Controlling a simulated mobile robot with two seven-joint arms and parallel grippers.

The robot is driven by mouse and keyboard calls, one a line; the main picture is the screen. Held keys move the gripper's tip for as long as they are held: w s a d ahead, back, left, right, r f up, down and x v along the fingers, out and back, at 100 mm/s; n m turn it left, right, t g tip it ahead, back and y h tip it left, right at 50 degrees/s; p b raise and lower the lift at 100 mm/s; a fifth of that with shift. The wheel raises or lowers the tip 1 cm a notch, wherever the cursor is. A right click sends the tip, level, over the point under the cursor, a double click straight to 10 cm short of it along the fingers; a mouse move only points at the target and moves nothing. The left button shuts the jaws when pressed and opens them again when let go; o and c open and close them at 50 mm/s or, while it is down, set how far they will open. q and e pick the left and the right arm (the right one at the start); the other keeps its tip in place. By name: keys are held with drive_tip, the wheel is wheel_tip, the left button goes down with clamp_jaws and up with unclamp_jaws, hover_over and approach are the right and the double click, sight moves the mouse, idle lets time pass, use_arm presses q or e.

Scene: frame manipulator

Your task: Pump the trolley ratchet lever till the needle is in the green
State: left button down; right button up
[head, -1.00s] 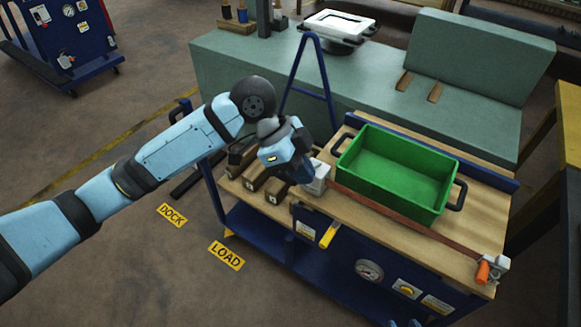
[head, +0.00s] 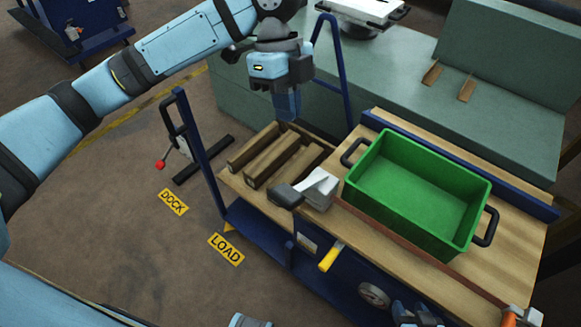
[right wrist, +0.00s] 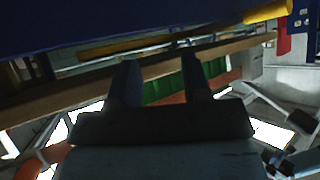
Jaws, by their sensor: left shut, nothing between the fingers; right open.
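The trolley (head: 345,245) has a wooden top and a blue frame. At the left end of its strap (head: 400,237) sits a grey metal ratchet (head: 319,188), whose lever has a dark grip (head: 285,196) pointing left. The round gauge (head: 373,295) is on the front panel; its needle is too small to read. My left gripper (head: 287,112) is shut and empty, above and behind the ratchet, clear of the lever. My right gripper (right wrist: 160,80) is open and empty in the right wrist view, near the trolley's front.
A yellow handle (head: 331,257) sticks out at the front. A blue post frame (head: 335,70) rises behind. Floor labels mark DOCK (head: 173,202) and LOAD (head: 226,249).

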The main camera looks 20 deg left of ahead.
use_arm(q)
drive_tip(key=b, duration=0.1)
approach(289, 193)
drive_tip(key=x, duration=0.5)
drive_tip(key=shift+w+d+f, duration=0.1)
drive_tip(key=shift+d, duration=0.2)
drive_tip(key=shift+s+a+f, duration=0.1)
drive_tip(key=shift+s+f, duration=0.3)
drive_tip(key=shift+f, duration=0.2)
use_arm(e)
drive_tip(key=shift+w+a+f, duration=0.15)
drive_tip(key=shift+w+f, duration=0.05)
drive_tip(key=shift+f, duration=0.05)
drive_tip(key=shift+s, duration=0.15)
drive_tip(key=shift+f, duration=0.15)
